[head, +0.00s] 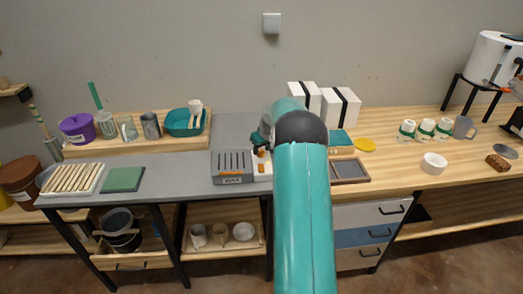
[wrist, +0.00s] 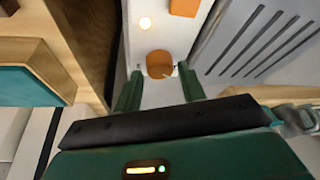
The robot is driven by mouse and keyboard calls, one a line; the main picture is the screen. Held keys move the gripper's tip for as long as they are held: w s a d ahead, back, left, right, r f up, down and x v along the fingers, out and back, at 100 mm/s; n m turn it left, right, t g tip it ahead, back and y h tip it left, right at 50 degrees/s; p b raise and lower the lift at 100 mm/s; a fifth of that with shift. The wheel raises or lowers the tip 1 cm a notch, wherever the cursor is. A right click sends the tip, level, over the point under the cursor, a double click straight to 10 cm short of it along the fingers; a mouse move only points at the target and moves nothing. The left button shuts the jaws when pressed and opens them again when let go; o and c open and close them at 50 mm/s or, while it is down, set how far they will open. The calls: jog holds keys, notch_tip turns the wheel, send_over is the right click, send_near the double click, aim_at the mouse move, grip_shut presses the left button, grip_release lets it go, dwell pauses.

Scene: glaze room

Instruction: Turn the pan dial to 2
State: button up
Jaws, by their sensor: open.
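A round orange dial (wrist: 160,64) sits on a narrow white panel (wrist: 145,43) in the wrist view. A small pale mark shows at its lower right edge; I cannot read any numbers. My gripper (wrist: 159,76) is open, with one green finger on each side of the dial; I cannot tell whether they touch it. In the head view the white unit (head: 263,171) stands on the grey worktop, partly hidden by my arm. My gripper is mostly hidden there behind my arm.
A grey slotted box (head: 231,168) stands against the unit's left side. A second orange part (wrist: 185,7) and a glowing round lamp (wrist: 145,23) are on the panel. Right of it are a dark framed tray (head: 349,170) and white boxes (head: 340,105). A green mat (head: 122,179) lies left.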

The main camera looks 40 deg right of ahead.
jog(key=shift+w+f, duration=0.2)
jog(key=shift+f, duration=0.3)
jog(key=shift+c, duration=0.2)
jog(key=c, duration=0.6)
jog(key=shift+c, duration=0.2)
jog(key=shift+m, duration=0.4)
jog(key=m, duration=0.1)
jog(key=m+h, duration=0.1)
jog(key=m, duration=0.1)
jog(key=m+g+h, duration=0.1)
jog(key=m, duration=0.1)
jog(key=shift+w+a, duration=0.15)
jog(key=shift+a, duration=0.1)
jog(key=m+g, duration=0.1)
jog(key=m, duration=0.2)
jog(key=m+g+h, duration=0.1)
jog(key=m, duration=0.2)
